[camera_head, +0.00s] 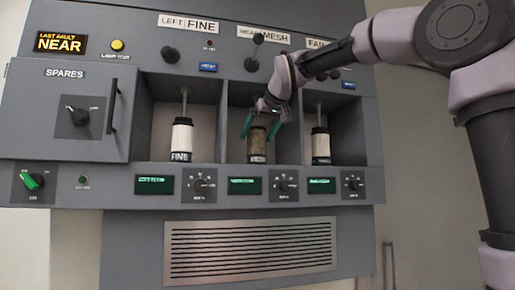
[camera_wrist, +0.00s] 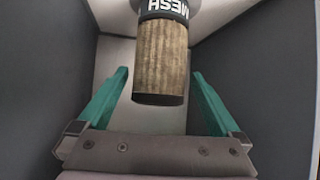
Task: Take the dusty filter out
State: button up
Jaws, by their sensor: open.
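The dusty filter (camera_head: 257,146) is a brown, dirt-coated cylinder in the middle bay, under the MESH label. In the wrist view the filter (camera_wrist: 160,58) hangs upright in the picture with a dark band reading MESH upside down, and its dark end faces my gripper. My gripper (camera_head: 261,127) reaches into the middle bay at the filter's upper part. In the wrist view its two green fingers (camera_wrist: 160,82) are spread wide, one on each side of the filter, with a visible gap on both sides. Nothing is held.
A clean white FINE filter (camera_head: 181,138) stands in the left bay, and another white filter (camera_head: 320,146) in the right bay. Grey bay walls (camera_wrist: 275,75) flank my gripper closely. A SPARES door (camera_head: 72,115) is shut at left. A yellow lamp (camera_head: 117,45) sits beside a NEAR sign (camera_head: 60,43).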

aim_at(253, 143)
jog(key=x, duration=0.5)
jog(key=shift+r, duration=0.1)
jog(key=shift+d, duration=0.1)
jog(key=c, duration=1.4)
jog(key=shift+r, duration=0.15)
